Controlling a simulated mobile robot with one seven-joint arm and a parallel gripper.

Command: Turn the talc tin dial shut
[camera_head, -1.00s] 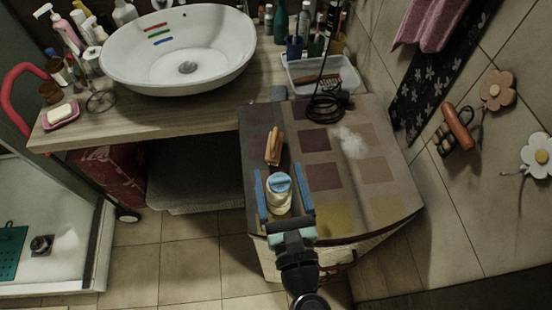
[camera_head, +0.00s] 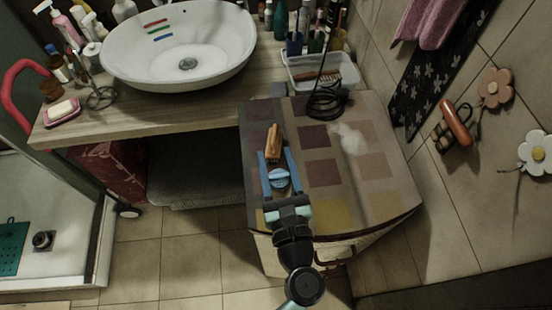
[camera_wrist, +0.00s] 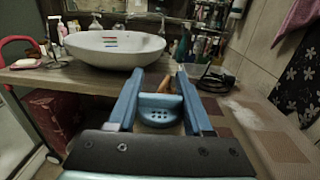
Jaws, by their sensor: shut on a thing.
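The talc tin's round blue dial (camera_head: 279,179) sits on top of the tin, on the checkered top of the low cabinet. A raised bar runs across it, and it also shows in the wrist view (camera_wrist: 158,113) with several small dark holes on its near face. My gripper (camera_head: 275,154) has its two blue fingers on either side of the dial, closed on it; the fingers also show in the wrist view (camera_wrist: 160,72). My gripper's palm hides most of the tin's pale body.
An orange-brown object (camera_head: 274,138) lies just behind the tin. White powder (camera_head: 350,139) is spilled to the right. A black coiled cord (camera_head: 326,103) lies at the back, by a clear tray (camera_head: 313,72).

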